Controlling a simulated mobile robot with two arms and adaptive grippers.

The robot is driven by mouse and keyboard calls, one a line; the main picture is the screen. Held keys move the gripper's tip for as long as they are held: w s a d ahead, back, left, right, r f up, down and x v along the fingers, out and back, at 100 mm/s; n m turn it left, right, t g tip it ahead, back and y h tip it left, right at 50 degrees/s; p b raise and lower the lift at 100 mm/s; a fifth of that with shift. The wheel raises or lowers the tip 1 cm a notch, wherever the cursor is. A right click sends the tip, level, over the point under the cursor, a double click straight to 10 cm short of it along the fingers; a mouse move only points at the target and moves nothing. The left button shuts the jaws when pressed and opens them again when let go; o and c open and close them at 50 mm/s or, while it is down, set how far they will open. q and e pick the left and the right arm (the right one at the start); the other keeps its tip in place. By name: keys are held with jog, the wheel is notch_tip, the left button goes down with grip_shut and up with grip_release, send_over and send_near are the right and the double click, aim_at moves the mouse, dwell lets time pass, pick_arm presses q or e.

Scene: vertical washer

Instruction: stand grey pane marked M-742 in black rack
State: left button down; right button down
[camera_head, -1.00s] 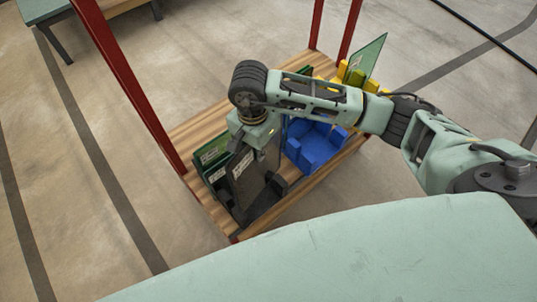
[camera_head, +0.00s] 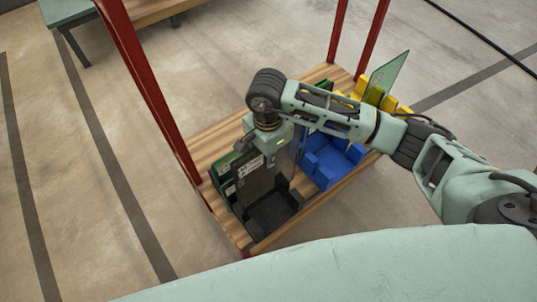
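The grey pane (camera_head: 261,185) stands roughly upright at the left part of the wooden shelf. It has a white label whose text is too small to read. The black rack (camera_head: 277,214) is at the pane's lower edge, with its front part bare. I cannot tell whether the pane's lower edge touches the rack. My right gripper (camera_head: 266,151) points down at the pane's top edge and appears shut on it; its fingertips are partly hidden. My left gripper is not in view.
Green panes (camera_head: 222,178) stand close to the left of the grey pane. A blue rack (camera_head: 325,172) is to the right. Beyond it a yellow rack (camera_head: 404,109) holds a clear green pane (camera_head: 388,76). Red posts (camera_head: 148,88) frame the shelf.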

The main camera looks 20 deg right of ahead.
jog(key=shift+w+f+b, duration=0.1)
jog(key=shift+f+b, duration=5.7)
jog(key=shift+f, duration=0.75)
jog(key=shift+f+b, duration=0.55)
jog(key=shift+b, duration=0.05)
jog(key=c, duration=1.9)
grip_release()
jog(key=shift+o, duration=0.2)
jog(key=shift+f, duration=0.15)
notch_tip(320, 180, up, 12)
send_over(269, 183)
jog(key=shift+w+a, duration=0.1)
jog(key=shift+w, duration=0.2)
